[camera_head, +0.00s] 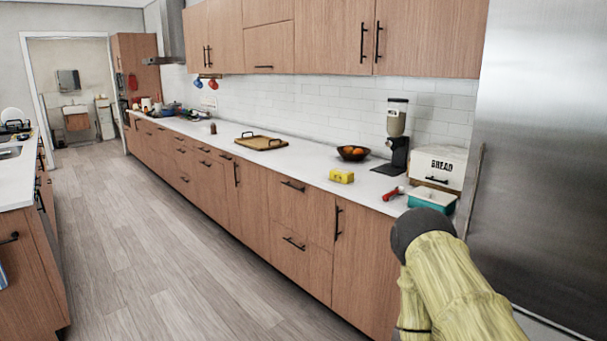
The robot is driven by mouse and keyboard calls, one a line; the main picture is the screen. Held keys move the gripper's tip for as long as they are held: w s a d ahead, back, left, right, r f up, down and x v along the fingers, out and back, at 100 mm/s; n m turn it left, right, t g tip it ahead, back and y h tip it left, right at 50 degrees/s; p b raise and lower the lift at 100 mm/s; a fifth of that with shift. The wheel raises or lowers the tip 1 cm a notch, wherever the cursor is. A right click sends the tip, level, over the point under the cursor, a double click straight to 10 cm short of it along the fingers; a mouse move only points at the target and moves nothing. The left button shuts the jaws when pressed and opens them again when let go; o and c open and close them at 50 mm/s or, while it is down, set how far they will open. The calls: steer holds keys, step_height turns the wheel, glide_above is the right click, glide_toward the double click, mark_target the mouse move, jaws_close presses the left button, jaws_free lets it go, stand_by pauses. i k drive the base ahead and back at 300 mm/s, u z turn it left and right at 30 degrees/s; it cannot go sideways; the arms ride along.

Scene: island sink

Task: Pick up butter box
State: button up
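A small yellow box (341,176), which looks like the butter box, sits on the white counter near its front edge, in front of the bowl of oranges. Its print is too small to read. My arm, in a yellow sleeve-like cover with a dark grey rounded joint, reaches in from the lower right of the head view, to the right of the yellow box and apart from it. My gripper does not show in this view.
A dark bowl with oranges (353,153), a coffee grinder (396,138), a red-handled item (393,193), a teal tray (431,198) and a bread box (438,165) stand nearby. A wooden tray (260,143) lies further left. A steel fridge (540,150) stands right. The floor is clear.

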mark_target(336, 175)
steer(key=u, duration=0.75)
steer(key=i, duration=1.5)
steer(key=u, duration=0.3)
steer(key=i, duration=1.45)
steer(key=z, duration=1.4)
steer(key=i, duration=0.8)
steer(key=z, duration=0.8)
